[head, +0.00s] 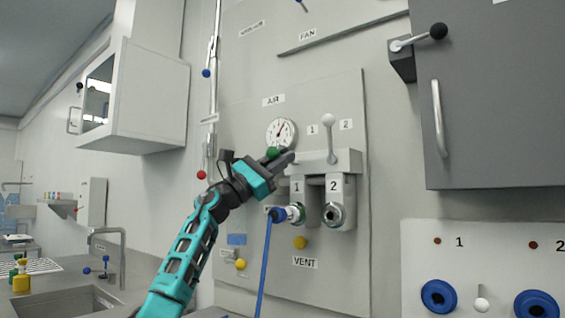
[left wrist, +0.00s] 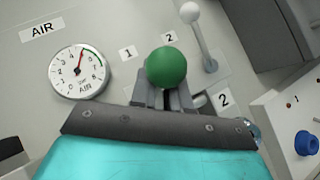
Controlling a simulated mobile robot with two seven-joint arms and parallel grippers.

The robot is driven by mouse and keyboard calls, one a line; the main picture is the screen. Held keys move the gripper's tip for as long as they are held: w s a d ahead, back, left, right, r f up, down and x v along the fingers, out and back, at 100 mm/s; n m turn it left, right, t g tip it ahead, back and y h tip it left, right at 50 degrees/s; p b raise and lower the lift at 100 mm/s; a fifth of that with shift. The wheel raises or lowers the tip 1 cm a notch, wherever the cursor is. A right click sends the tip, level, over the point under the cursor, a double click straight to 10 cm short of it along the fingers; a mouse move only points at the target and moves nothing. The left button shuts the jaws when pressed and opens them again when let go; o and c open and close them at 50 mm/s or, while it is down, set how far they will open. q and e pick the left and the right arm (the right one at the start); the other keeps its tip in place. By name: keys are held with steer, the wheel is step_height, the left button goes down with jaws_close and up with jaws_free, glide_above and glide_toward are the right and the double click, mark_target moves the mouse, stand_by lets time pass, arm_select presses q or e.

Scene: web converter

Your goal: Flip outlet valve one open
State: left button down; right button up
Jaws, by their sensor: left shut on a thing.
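The AIR panel (head: 340,255) has two outlets labelled 1 and 2. A green ball knob (head: 272,152) sits at my left gripper (head: 282,160), left of the valve block (head: 345,160). In the left wrist view the green knob (left wrist: 166,67) stands at the grey fingertips (left wrist: 166,98), which are shut on its lever; the lever itself is mostly hidden. The white-knobbed lever (head: 329,122) above outlet 2 points upright; its knob also shows in the left wrist view (left wrist: 189,12). A blue hose (head: 266,255) is joined to outlet one (head: 296,213). My right gripper is not in view.
A round pressure gauge (head: 281,133) is beside the green knob. A grey cabinet (head: 490,110) with a handle and black-knobbed lever is at right. A panel with blue rings (head: 438,297) is below it. A sink (head: 65,300) is at lower left.

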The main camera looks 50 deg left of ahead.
arm_select(q)
steer(key=shift+d+f+m+h+b, duration=0.15)
steer(key=shift+f+m+h+b, duration=0.15)
steer(key=shift+m+h, duration=0.25)
steer(key=c, duration=1.5)
jaws_free()
steer(key=shift+c, duration=0.2)
steer(key=o, duration=0.3)
steer(key=shift+s, duration=0.2)
steer(key=shift+o, duration=0.2)
steer(key=b+v, duration=0.7)
steer(key=v, duration=0.5)
steer(key=shift+s+f+b, duration=0.25)
steer(key=shift+f+b, duration=0.05)
steer(key=shift+f, duration=0.05)
